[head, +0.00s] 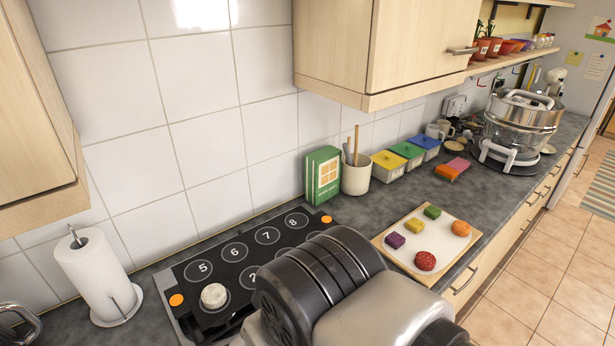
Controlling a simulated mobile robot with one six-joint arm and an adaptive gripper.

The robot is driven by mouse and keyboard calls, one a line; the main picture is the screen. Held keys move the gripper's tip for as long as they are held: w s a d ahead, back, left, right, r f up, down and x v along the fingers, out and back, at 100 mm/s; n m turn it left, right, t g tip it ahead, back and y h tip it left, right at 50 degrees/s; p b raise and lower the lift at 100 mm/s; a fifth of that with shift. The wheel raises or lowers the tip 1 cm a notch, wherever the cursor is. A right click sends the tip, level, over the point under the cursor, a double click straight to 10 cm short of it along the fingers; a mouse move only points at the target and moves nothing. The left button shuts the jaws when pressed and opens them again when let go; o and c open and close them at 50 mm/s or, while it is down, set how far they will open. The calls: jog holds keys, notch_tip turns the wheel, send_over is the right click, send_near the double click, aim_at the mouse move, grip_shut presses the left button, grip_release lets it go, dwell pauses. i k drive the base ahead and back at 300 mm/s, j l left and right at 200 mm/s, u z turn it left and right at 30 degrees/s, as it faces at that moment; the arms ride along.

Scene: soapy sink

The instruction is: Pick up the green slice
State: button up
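A small green slice (432,212) lies on a white-topped tray with a wooden rim (468,241) on the grey counter, right of centre. It is at the tray's far side. A yellow piece (414,226) and a purple piece (395,240) lie in a row with it. A red round piece (425,261) and an orange round piece (461,228) lie on the same tray, nearer and to the right. My arm's dark and grey links fill the bottom middle, left of the tray. My gripper's fingers are not in view.
A black numbered panel (220,253) with a pale round piece (214,295) lies left of my arm. A green box (323,175), a utensil crock (356,176) and lidded tubs (388,164) stand behind the tray. An upper cabinet (420,40) overhangs the counter.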

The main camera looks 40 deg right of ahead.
aim_at(432, 211)
jog(key=z, duration=1.95)
